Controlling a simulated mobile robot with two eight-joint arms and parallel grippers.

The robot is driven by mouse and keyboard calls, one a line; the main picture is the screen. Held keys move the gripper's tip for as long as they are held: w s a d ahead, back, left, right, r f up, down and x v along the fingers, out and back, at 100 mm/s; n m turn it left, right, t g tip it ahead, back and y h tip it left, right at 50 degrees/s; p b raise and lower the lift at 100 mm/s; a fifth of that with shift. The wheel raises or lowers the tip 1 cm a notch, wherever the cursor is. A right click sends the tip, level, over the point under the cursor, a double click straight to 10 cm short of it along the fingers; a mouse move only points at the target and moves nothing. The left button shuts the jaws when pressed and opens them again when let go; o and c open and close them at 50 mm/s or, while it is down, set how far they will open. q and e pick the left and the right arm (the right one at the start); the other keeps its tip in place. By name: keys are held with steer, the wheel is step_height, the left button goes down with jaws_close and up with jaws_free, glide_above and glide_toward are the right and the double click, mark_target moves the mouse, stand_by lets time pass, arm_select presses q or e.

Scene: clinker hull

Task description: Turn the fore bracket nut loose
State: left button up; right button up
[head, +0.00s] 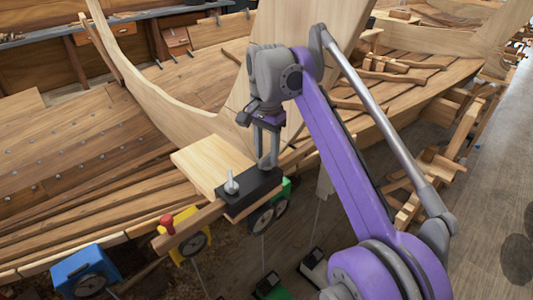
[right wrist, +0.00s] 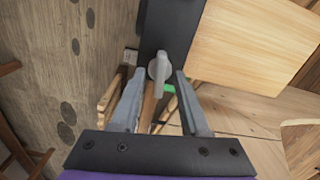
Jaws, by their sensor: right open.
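A black bracket (head: 262,190) sits on the plank edge by the pale wooden board, with a light grey winged nut (head: 231,183) standing on it. I cannot tell from a label whether this is the fore one. My right gripper (head: 267,163) is open and points down above the bracket, to the right of the nut in the head view. In the right wrist view, the grey nut (right wrist: 159,68) shows beyond the open fingers (right wrist: 158,92), in line with the gap between them. The fingers do not appear to hold it. My left gripper is not in view.
The pale board (head: 212,165) lies beside the bracket. Gauge-like boxes in green (head: 285,190), yellow (head: 186,232) and blue (head: 84,270) hang along the hull's edge. A red knob (head: 167,222) stands near the yellow one. Open floor (head: 480,210) lies at right.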

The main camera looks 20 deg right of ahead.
jaws_close()
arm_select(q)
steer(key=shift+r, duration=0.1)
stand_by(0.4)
arm_select(e)
steer(key=n+p, duration=0.2)
steer(key=n, duration=0.1)
steer(key=shift+r+n, duration=0.15)
steer(key=shift+n, duration=0.25)
steer(key=n, duration=0.3)
steer(key=shift+p, duration=0.4)
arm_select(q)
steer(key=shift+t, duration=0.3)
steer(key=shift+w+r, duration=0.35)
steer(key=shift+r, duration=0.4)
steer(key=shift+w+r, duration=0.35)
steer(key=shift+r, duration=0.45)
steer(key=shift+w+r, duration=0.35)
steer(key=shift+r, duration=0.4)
arm_select(e)
steer(key=shift+n, duration=1.3)
jaws_free()
